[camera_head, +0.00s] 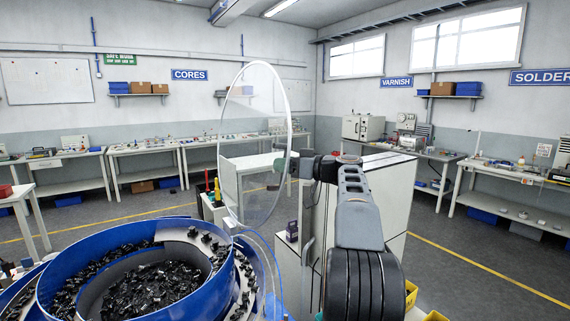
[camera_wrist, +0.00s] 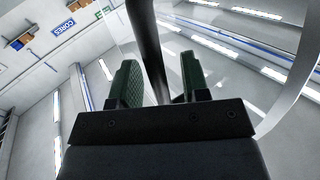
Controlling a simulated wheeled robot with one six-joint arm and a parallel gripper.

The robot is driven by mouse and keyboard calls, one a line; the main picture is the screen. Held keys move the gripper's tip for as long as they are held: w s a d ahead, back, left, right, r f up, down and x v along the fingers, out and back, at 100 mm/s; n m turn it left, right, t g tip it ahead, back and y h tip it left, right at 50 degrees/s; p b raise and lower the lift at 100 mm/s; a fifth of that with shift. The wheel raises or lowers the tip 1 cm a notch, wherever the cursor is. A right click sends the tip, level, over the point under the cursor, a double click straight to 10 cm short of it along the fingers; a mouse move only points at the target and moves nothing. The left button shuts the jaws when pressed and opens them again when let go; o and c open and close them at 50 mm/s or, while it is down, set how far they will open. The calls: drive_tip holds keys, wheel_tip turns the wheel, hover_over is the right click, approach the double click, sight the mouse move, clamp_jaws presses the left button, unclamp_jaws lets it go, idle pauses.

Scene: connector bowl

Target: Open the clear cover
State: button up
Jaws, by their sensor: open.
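The clear cover (camera_head: 255,130) is a round transparent disc with a pale rim. It stands raised, nearly upright, at the right side of the blue bowl (camera_head: 52,283). The bowl is uncovered and holds many small black connectors. My gripper (camera_head: 280,166) is at the right side of the cover, partly seen through or beside its rim. In the wrist view my gripper (camera_wrist: 160,78) has its two green fingers apart, with a dark bar (camera_wrist: 146,40) running between them. I cannot tell whether a finger touches the bar. The cover's pale rim (camera_wrist: 292,82) curves along the right of that view.
A pale cabinet (camera_head: 378,200) stands right behind my arm. Workbenches (camera_head: 145,149) line the back wall, and others (camera_head: 500,180) stand at the right. Yellow bins (camera_head: 411,294) sit low at the right of my arm. The floor between is open.

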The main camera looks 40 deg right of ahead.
sight(276, 162)
clamp_jaws()
idle(0.3)
drive_tip(key=shift+n+g+h, duration=0.3)
drive_tip(key=shift+n+g, duration=0.1)
drive_tip(key=shift+n, duration=0.4)
drive_tip(key=a+b, duration=0.2)
drive_tip(key=a, duration=0.1)
drive_tip(key=a+b, duration=0.1)
drive_tip(key=shift+w+a+r+b, duration=0.1)
drive_tip(key=shift+a+r+b, duration=0.1)
drive_tip(key=shift+r+b, duration=0.15)
drive_tip(key=shift+a+r, duration=0.25)
drive_tip(key=shift+a, duration=0.2)
unclamp_jaws()
